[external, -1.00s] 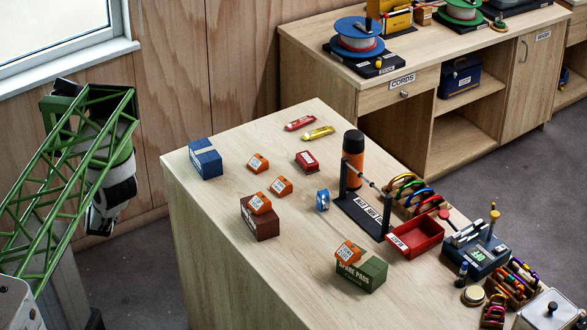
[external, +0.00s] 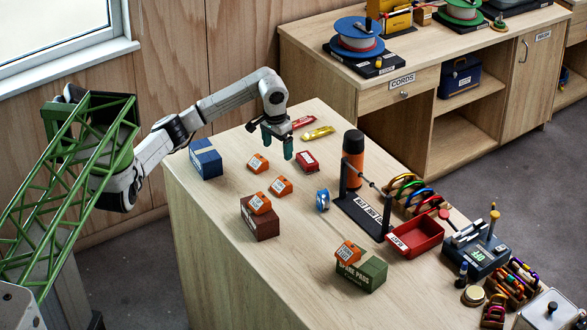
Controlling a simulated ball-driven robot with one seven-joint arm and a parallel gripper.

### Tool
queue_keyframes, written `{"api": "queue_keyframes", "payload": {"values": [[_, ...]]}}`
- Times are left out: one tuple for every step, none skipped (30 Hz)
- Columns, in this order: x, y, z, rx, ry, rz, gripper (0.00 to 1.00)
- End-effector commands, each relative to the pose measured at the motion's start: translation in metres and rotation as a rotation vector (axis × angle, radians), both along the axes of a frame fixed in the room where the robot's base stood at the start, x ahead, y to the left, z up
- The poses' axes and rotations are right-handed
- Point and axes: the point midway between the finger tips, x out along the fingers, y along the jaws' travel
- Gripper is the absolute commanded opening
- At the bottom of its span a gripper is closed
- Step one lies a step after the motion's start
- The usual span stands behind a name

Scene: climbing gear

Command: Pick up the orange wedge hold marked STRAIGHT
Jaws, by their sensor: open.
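Several orange wedge holds with white labels are on the table: one at the back (external: 258,163), one just right of and in front of it (external: 280,187), one on top of a brown box (external: 260,204), and one on the edge of a green box (external: 348,252). The label text is too small to read, so I cannot tell which is marked STRAIGHT. My gripper (external: 277,149) points down with teal fingers open and empty, above the table, near the rear orange hold and a red block (external: 307,162).
A blue box (external: 206,160) stands left of my gripper. Red and yellow tubes (external: 318,133) lie behind it. A blue block (external: 322,200), an orange bottle (external: 353,160), a bar stand (external: 362,216) and a red tray (external: 416,238) are to the right.

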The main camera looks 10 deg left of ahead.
Motion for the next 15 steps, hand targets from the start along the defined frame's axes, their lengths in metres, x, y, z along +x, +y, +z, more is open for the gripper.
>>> {"api": "queue_keyframes", "payload": {"values": [[-0.014, -0.01, -0.003, 0.018, 0.034, -0.065, 0.87], [-0.02, -0.013, -0.004, 0.025, 0.05, -0.095, 0.87], [-0.025, -0.016, -0.007, 0.033, 0.066, -0.124, 0.87], [-0.028, -0.017, -0.009, 0.037, 0.074, -0.139, 0.87], [-0.03, -0.018, -0.012, 0.039, 0.079, -0.147, 0.87], [-0.031, -0.018, -0.017, 0.039, 0.083, -0.152, 0.87], [-0.031, -0.018, -0.021, 0.039, 0.083, -0.153, 0.87], [-0.031, -0.018, -0.026, 0.039, 0.084, -0.152, 0.87], [-0.031, -0.018, -0.033, 0.039, 0.084, -0.151, 0.87], [-0.031, -0.018, -0.038, 0.037, 0.083, -0.15, 0.87], [-0.031, -0.018, -0.042, 0.038, 0.082, -0.15, 0.87], [-0.031, -0.018, -0.047, 0.039, 0.082, -0.15, 0.87], [-0.03, -0.018, -0.051, 0.037, 0.081, -0.149, 0.87], [-0.03, -0.018, -0.054, 0.037, 0.081, -0.149, 0.87], [-0.031, -0.018, -0.058, 0.038, 0.08, -0.149, 0.87]]}}
